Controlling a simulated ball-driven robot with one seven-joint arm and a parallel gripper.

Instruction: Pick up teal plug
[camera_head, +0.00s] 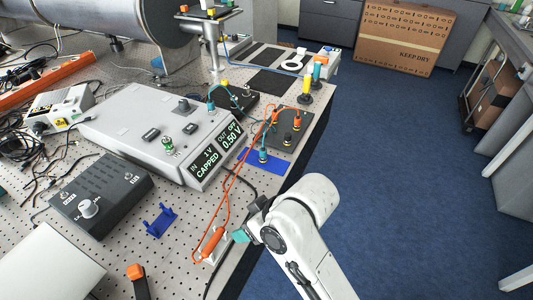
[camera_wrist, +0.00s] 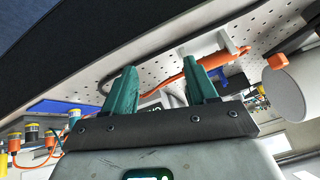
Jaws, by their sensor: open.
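A teal plug (camera_head: 263,155) stands upright by the blue mat (camera_head: 278,163) near the table's right edge in the head view. Another teal plug (camera_head: 211,106) with a teal cable is at the grey meter's back edge. Several small plugs show at the left there, too small to tell apart surely.
The grey meter (camera_head: 165,118) reads "CAPPED". A dark control box (camera_head: 100,195) and a blue bracket (camera_head: 160,220) lie to the left.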

